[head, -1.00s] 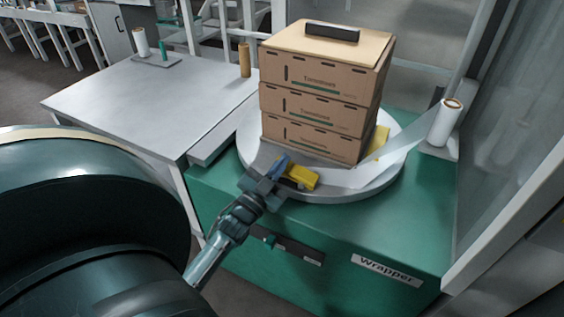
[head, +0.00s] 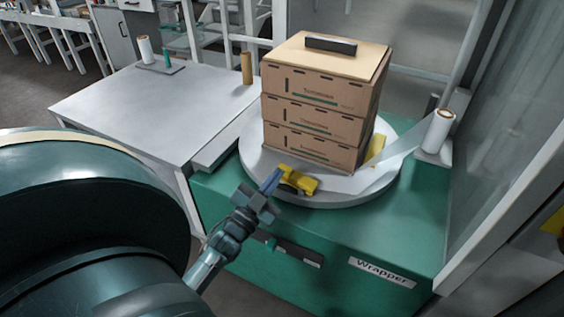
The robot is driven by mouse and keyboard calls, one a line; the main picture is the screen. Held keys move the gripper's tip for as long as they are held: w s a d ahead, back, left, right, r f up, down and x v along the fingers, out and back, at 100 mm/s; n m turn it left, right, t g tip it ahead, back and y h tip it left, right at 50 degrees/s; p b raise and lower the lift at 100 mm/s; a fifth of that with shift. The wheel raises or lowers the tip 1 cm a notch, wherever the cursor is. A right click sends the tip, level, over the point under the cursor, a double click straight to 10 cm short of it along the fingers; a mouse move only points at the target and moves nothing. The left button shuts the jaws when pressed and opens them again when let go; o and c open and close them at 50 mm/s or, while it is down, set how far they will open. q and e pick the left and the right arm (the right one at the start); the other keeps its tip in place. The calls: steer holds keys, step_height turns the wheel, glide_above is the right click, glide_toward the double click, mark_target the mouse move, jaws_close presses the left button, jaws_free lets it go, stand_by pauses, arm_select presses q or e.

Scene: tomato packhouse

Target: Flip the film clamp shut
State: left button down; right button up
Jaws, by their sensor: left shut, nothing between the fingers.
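The yellow film clamp (head: 302,182) sits on the front of the round grey turntable (head: 340,197), before the stack of cartons. A dark part shows at its lower left; I cannot tell whether its flap is open or fully down. My left gripper (head: 272,180) is shut and empty, its blue-grey fingertips at the clamp's left end; I cannot tell whether they touch. Clear film (head: 385,170) runs from the white film roll (head: 438,131) at the right to the turntable near the clamp. My right gripper is not in view.
Three stacked tomato cartons (head: 318,112) stand on the turntable with a dark bar (head: 331,44) on top. Another yellow piece (head: 376,147) shows at their right. A grey table (head: 140,105) is at left. A transparent panel (head: 500,130) bounds the right side.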

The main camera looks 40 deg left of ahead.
arm_select(q)
steer(key=v, duration=0.5)
steer(key=shift+w+d, duration=0.1)
steer(key=shift+d, duration=0.1)
stand_by(0.4)
